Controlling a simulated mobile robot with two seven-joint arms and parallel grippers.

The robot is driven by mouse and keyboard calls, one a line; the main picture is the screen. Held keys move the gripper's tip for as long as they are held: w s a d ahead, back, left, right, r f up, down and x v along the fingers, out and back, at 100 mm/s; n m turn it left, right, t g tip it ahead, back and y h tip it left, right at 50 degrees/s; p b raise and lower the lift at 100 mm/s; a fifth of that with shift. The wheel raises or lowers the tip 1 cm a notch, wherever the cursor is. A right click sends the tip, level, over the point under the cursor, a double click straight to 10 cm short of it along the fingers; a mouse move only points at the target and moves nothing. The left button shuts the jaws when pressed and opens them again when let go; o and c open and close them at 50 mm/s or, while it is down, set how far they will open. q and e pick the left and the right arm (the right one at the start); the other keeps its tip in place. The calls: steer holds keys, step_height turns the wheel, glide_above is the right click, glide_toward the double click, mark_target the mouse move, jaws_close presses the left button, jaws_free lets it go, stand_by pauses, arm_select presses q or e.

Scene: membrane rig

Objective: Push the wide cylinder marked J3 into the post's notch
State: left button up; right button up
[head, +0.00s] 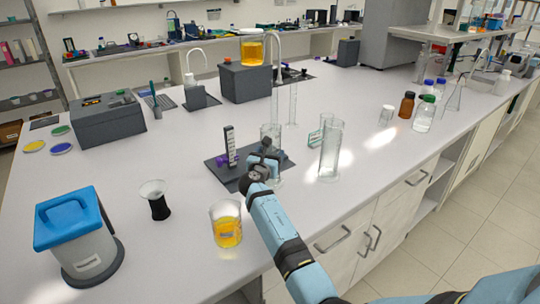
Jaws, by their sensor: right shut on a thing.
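A dark upright post (229,142) with pale marks stands on a dark base plate (218,172) mid-table, with purple parts near its foot. My right gripper (266,158) is just right of the post and shut on a clear wide cylinder (270,131). The cylinder looks upright, a small gap from the post; my gripper hides part of it. I cannot read a J3 mark on it. The notch is too small to make out. My left gripper is not in view.
A beaker of orange liquid (227,224) and a dark-filled glass (156,200) stand in front left. A blue-lidded container (76,232) is at the left.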

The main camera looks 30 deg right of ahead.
steer(key=shift+w+a+b, duration=0.15)
steer(key=shift+w+b, duration=0.6)
steer(key=shift+w, duration=0.75)
steer(key=shift+w+a+b, duration=0.1)
steer(key=shift+w+b, duration=0.65)
steer(key=shift+w, duration=0.7)
steer(key=shift+w, duration=0.1)
steer(key=shift+w+f+b, duration=0.1)
steer(key=shift+w+b, duration=0.2)
steer(key=shift+w, duration=0.2)
steer(key=o, duration=1.2)
